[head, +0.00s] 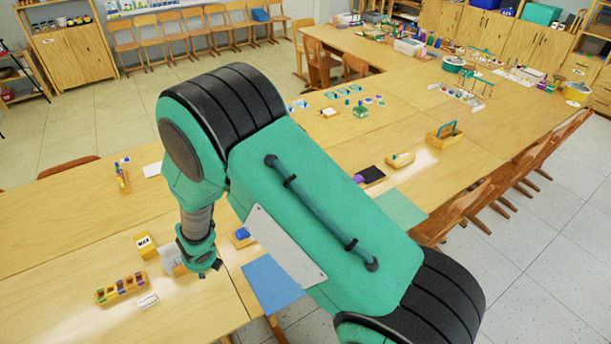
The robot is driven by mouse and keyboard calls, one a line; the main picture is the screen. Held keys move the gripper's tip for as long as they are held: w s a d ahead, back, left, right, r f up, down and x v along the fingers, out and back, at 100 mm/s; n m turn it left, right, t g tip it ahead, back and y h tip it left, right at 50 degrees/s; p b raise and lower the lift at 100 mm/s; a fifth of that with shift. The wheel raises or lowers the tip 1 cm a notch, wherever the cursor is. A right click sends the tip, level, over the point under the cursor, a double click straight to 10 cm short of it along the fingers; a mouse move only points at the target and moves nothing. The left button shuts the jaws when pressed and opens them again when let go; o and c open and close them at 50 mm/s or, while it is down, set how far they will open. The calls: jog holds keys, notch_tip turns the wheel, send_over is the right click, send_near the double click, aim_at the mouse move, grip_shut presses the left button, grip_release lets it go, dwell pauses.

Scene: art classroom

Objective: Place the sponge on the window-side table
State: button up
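My gripper (209,270) hangs at the lower left over the near table (60,225), pointing down. Its fingertips are small and partly hidden by the wrist, so I cannot tell whether it is open or holds anything. A small blue block (243,233) in a wooden tray lies just right of the gripper, partly hidden by my arm. I cannot tell whether it is the sponge. No window shows, so I cannot tell which table is the window-side one. My arm covers much of the middle.
A wooden rack of coloured pieces (122,288), a white block (148,301) and a yellow box (146,246) stand left of the gripper. A blue sheet (270,283) lies to its right. Chairs (520,160) line the right edge. The far-left tabletop is largely clear.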

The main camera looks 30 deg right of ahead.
jog(key=d, duration=0.9)
jog(key=w+d, duration=0.1)
jog(key=d, duration=0.3)
jog(key=shift+d+r, duration=0.1)
jog(key=shift+d, duration=0.2)
jog(key=shift+m, duration=0.3)
jog(key=shift+s+d+f+p, duration=0.15)
jog(key=shift+s+d, duration=2.2)
jog(key=shift+d, duration=2.9)
jog(key=shift+s+d+p, duration=0.15)
jog(key=shift+s+d, duration=2.25)
jog(key=shift+d, duration=2.85)
jog(key=shift+s+d+f+p, duration=0.15)
jog(key=shift+s+d, duration=2.2)
jog(key=shift+d, duration=2.9)
jog(key=shift+w, duration=0.1)
jog(key=shift+w+d+f+p, duration=0.25)
jog(key=shift+w+d, duration=0.95)
jog(key=shift+w, duration=1.15)
jog(key=shift+w+d+f+p, duration=0.2)
jog(key=shift+w+d, duration=0.95)
jog(key=shift+w, duration=1.25)
jog(key=shift+w+d+f+p, duration=0.25)
jog(key=shift+w+d, duration=0.95)
jog(key=shift+w, duration=1.15)
jog(key=shift+f+b, duration=0.75)
jog(key=shift+f, duration=1)
